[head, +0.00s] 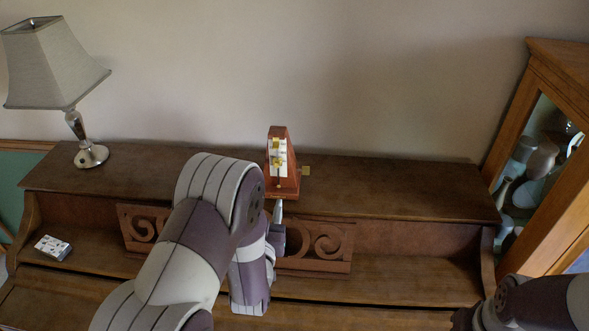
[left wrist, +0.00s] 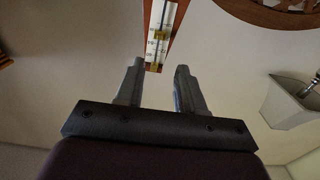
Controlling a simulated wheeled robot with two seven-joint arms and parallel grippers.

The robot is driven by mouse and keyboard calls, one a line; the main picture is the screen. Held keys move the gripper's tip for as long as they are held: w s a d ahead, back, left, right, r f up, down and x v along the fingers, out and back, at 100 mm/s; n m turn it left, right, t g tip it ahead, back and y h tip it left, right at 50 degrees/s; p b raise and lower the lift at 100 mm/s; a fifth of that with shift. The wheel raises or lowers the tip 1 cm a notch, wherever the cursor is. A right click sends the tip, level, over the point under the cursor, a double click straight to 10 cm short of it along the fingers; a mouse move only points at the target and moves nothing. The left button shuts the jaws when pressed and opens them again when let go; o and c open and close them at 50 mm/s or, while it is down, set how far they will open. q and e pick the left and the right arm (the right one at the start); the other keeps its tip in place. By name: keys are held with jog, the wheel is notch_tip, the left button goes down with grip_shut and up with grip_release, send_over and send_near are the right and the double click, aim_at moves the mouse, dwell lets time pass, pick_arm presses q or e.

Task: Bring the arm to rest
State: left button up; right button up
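A wooden metronome (head: 283,181) with a pale scale and a yellowish weight stands upright on the piano top (head: 390,190). It also shows in the left wrist view (left wrist: 161,30), beyond the fingertips. My left gripper (head: 277,212) is just in front of and below the metronome, partly hidden by my left arm. In the left wrist view my left gripper (left wrist: 158,75) has its two fingers apart, with nothing held between them. I cannot tell whether a finger touches the metronome. My right arm shows at the lower right in the head view; its fingers are not seen.
A lamp (head: 88,152) stands at the left end of the piano top. A small white patterned box (head: 52,247) lies on the lower ledge at left. The carved music stand (head: 318,245) is behind my left arm. A glass-fronted cabinet (head: 514,125) is at right. The right piano top is clear.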

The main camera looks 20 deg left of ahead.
pick_arm(q)
jog(key=s+d+f+m+g+h, duration=0.1)
jog(key=s+d+f+g+h, duration=0.15)
jog(key=f+g, duration=0.3)
jog(key=s+d+f+g+h, duration=0.1)
jog(key=s+f+g, duration=0.25)
jog(key=f, duration=0.25)
jog(key=s+d+r+m+g+h, duration=0.1)
jog(key=s+d+r+g, duration=0.1)
jog(key=s+g, duration=0.5)
notch_tip(320, 180, up, 7)
jog(key=s+d+m, duration=0.1)
jog(key=s, duration=0.1)
jog(key=shift+s, duration=0.4)
jog(key=shift+d, duration=0.1)
